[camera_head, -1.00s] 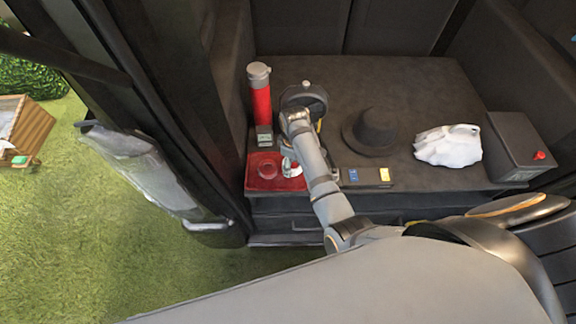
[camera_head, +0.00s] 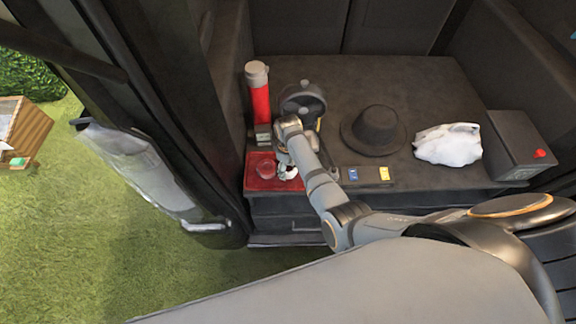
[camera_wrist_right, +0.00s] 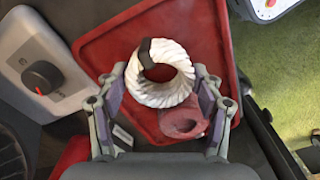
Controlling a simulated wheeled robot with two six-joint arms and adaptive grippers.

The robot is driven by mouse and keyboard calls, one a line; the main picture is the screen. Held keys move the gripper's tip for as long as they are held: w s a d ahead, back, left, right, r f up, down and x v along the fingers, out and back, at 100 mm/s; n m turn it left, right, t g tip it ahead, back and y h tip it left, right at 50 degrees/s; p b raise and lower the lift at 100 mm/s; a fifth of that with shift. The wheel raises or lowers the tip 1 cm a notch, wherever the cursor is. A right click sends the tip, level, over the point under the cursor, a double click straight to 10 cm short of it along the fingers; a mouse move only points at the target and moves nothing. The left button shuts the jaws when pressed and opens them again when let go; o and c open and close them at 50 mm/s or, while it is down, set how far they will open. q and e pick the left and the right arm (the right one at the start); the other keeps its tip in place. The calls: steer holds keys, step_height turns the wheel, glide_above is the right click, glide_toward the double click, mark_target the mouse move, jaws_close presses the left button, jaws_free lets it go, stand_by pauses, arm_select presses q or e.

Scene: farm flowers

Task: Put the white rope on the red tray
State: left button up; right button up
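The white rope (camera_wrist_right: 175,92) is a round coil with a black band. My right gripper (camera_wrist_right: 159,75) has a finger on each side of the coil and seems shut on it, with little or no gap. In the head view the rope (camera_head: 288,173) shows under the right gripper (camera_head: 284,158), at the right part of the red tray (camera_head: 255,184). In the wrist view the tray (camera_wrist_right: 108,48) lies behind the rope; I cannot tell whether they touch. A reddish bowl-like item (camera_head: 266,168) is on the tray beside the rope. My left gripper is not in view.
A red flask (camera_head: 259,100) stands behind the tray. A round dark object (camera_head: 303,100) is behind my right arm. A dark hat (camera_head: 374,130), a flat case (camera_head: 367,176), a white cloth-like bag (camera_head: 448,145) and a black box (camera_head: 518,148) are to the right. Grass lies below left.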

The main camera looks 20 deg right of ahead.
steer(key=o, duration=0.4)
step_height(320, 180, up, 12)
steer(key=shift+r+p, duration=0.2)
steer(key=shift+p, duration=0.15)
stand_by(0.4)
